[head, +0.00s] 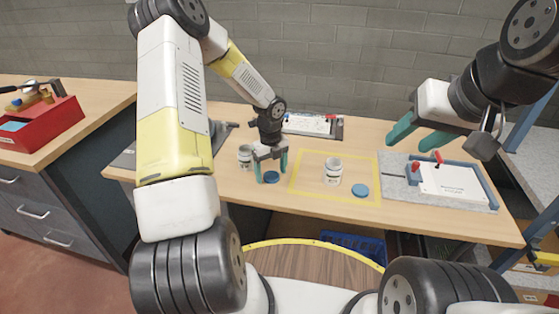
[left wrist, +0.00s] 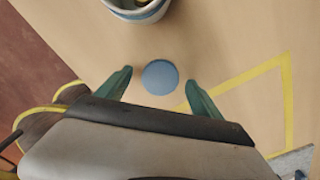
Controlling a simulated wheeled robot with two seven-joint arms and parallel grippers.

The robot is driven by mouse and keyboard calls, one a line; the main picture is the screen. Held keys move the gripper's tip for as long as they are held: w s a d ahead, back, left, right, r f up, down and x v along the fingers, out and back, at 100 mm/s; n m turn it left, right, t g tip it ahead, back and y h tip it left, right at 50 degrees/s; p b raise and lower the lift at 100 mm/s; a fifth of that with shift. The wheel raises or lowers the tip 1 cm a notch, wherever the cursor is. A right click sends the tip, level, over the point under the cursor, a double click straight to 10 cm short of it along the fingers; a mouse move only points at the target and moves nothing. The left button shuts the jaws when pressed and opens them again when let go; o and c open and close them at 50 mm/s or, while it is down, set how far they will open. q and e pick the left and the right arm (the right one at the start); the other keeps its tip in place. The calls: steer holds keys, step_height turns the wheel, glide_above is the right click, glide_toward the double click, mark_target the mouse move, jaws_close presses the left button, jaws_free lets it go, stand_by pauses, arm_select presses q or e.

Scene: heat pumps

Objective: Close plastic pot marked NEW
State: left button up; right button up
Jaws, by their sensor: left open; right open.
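A white pot (head: 245,157) stands open on the table at the left. It also shows at the top edge of the left wrist view (left wrist: 140,10), with something yellow inside. A blue lid (head: 271,177) lies flat beside it. A second white pot (head: 333,171) stands inside the yellow outline, with another blue lid (head: 360,190) to its right. The pot labels are too small to read. My left gripper (head: 271,175) is open and points down, its fingers on either side of the left lid (left wrist: 160,77). My right gripper (head: 406,143) is open and empty, above the table's right part.
A yellow tape outline (head: 305,195) marks the table middle. A grey board with a white labelled plate (head: 455,182) lies at the right. A white tray-like item (head: 308,124) lies at the back. A red toolbox (head: 42,125) stands on the left bench.

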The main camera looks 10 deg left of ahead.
mark_target(271, 177)
arm_select(q)
steer(key=shift+f, duration=0.1)
steer(key=c, duration=1.4)
steer(key=shift+r, duration=0.45)
steer(key=r, duration=0.2)
steer(key=shift+s+d+r, duration=0.1)
steer(key=shift+s+r, duration=0.2)
steer(key=shift+r, duration=0.1)
steer(key=s+d, duration=0.1)
steer(key=s, duration=0.6)
steer(key=s+d+r, duration=0.1)
steer(key=s+d, duration=0.1)
steer(key=s, duration=0.6)
steer(key=shift+d+r, duration=0.15)
steer(key=shift+d, duration=0.15)
